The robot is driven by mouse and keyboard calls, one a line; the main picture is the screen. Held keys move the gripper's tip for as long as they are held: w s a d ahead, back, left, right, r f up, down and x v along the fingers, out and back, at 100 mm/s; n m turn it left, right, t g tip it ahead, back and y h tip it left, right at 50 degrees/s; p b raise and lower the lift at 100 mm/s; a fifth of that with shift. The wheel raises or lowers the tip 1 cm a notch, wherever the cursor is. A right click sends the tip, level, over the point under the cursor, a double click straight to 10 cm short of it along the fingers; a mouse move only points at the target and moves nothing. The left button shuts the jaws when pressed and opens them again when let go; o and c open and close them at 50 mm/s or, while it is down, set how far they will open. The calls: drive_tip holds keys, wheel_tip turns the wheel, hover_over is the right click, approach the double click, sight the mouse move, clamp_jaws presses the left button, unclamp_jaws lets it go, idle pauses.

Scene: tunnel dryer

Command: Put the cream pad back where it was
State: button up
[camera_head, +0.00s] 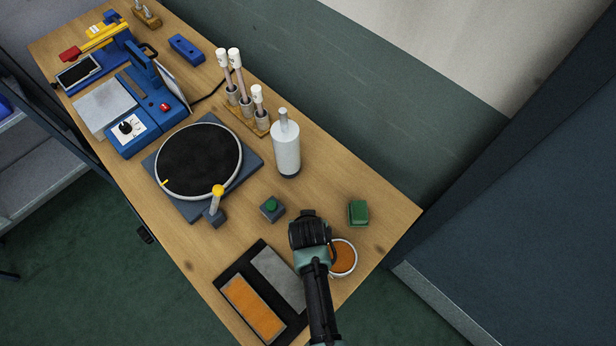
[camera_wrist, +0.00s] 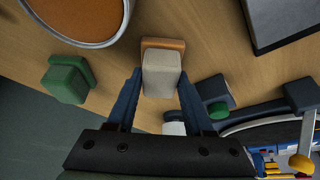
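The cream pad (camera_wrist: 162,75) is a small cream block on an orange-brown base. In the wrist view it lies between the two dark blue fingers of my gripper (camera_wrist: 161,70). The fingertips come close to its two sides, but I cannot tell whether they press on it or whether it is off the table. In the head view my gripper (camera_head: 310,232) points down over the table's near end and hides the pad. A green pad (camera_head: 358,213) of similar form stands to the right of my gripper. It also shows in the wrist view (camera_wrist: 68,80).
A round orange-filled dish (camera_head: 344,258) is close at my gripper's right. A black tray (camera_head: 230,283) with orange and grey panels lies at lower left. A green-buttoned box (camera_head: 271,208), a white bottle (camera_head: 286,150) and a black turntable (camera_head: 198,160) stand farther up the table.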

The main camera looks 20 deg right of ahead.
drive_tip(key=o, duration=0.3)
drive_tip(key=shift+o, duration=0.2)
drive_tip(key=shift+r, duration=0.3)
drive_tip(key=v, duration=1.2)
drive_tip(key=w+a+r+n+t, duration=0.1)
drive_tip(key=w+r+t, duration=0.4)
drive_tip(key=r, duration=0.6)
drive_tip(key=w+a+r+n+t, duration=0.1)
drive_tip(key=w+r+t, duration=0.1)
drive_tip(key=w+r, duration=0.75)
drive_tip(key=w+a+r+t, duration=0.1)
drive_tip(key=w+r+t, duration=0.25)
drive_tip(key=r, duration=1.05)
wheel_tip(320, 180, up, 15)
drive_tip(key=s+a+n+t, duration=0.1)
drive_tip(key=s+a+t, duration=0.15)
drive_tip(key=t, duration=0.35)
drive_tip(key=s+a+r+t, duration=0.1)
drive_tip(key=s+r+t, duration=0.1)
drive_tip(key=r, duration=0.4)
drive_tip(key=s+a+r+n+t+y, duration=0.1)
drive_tip(key=s+a+r+t, duration=0.1)
drive_tip(key=s+r, duration=0.3)
drive_tip(key=s+a+r+n+t, duration=0.1)
drive_tip(key=s+r, duration=0.3)
drive_tip(key=r, duration=0.5)
drive_tip(key=shift+a+t+y, duration=0.3)
drive_tip(key=shift+a+t, duration=0.15)
drive_tip(key=shift+t, duration=0.4)
